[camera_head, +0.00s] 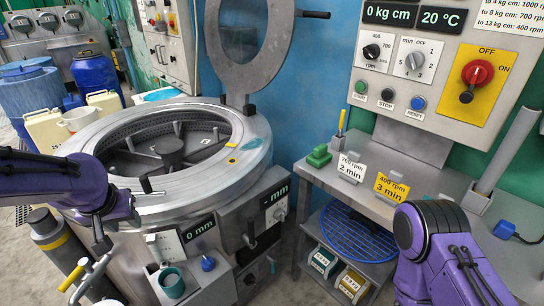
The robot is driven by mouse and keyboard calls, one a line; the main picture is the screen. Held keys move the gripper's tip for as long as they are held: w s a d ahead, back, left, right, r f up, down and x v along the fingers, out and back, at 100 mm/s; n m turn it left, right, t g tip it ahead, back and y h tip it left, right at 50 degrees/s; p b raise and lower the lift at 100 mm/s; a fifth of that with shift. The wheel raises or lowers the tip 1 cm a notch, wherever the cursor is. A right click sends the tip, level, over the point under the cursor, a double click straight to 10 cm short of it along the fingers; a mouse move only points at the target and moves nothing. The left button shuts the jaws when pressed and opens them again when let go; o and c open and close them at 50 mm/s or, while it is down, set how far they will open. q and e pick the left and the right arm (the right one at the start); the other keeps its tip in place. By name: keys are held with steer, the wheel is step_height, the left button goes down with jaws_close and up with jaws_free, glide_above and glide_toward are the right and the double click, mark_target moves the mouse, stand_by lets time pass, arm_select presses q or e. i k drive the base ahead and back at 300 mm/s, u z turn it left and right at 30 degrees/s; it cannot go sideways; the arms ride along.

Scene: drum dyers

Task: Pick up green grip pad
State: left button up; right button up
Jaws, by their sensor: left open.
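The green grip pad (319,156) is a small block with a raised top. It lies on the grey side table at its back left corner, beside the number cards. My left gripper (115,224) is at the left, in front of the steel drum machine. Its jaws are open with nothing seen between them, and it is far to the left of the pad. My right arm shows as purple links at the lower right, but its gripper is outside the view.
The round drum machine (255,158) stands open between my left gripper and the table. A white card (351,167) and a yellow card (391,187) stand right of the pad. A control panel (440,60) hangs above. A blue round grid (357,236) lies on the lower shelf.

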mark_target(321, 156)
steer(key=u, duration=0.55)
steer(key=i, duration=1.25)
steer(key=z, duration=2.65)
